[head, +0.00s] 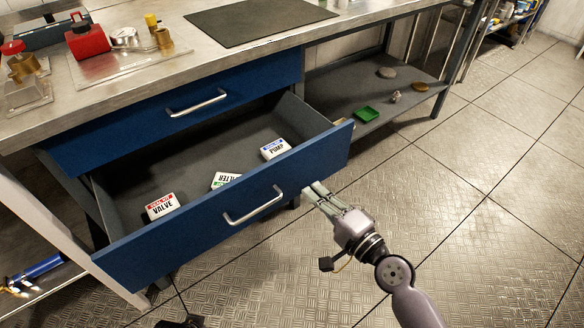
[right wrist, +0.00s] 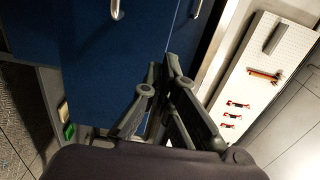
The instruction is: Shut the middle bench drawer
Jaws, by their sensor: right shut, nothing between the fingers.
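The middle bench drawer (head: 215,228) stands pulled far out, below a closed blue drawer (head: 240,85). Its blue front has a silver handle (head: 253,207). Inside lie three small boxes, marked VALVE (head: 162,206), FILTER (head: 225,180) and PUMP (head: 275,149). My right gripper (head: 312,192) is shut and empty, just in front of the right part of the drawer front; I cannot tell whether it touches. In the right wrist view its fingers (right wrist: 168,68) point at the blue front (right wrist: 110,65).
The steel benchtop (head: 150,85) carries a red device (head: 87,40), brass fittings and a dark mat (head: 260,20). The tiled floor (head: 490,215) at the right is clear.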

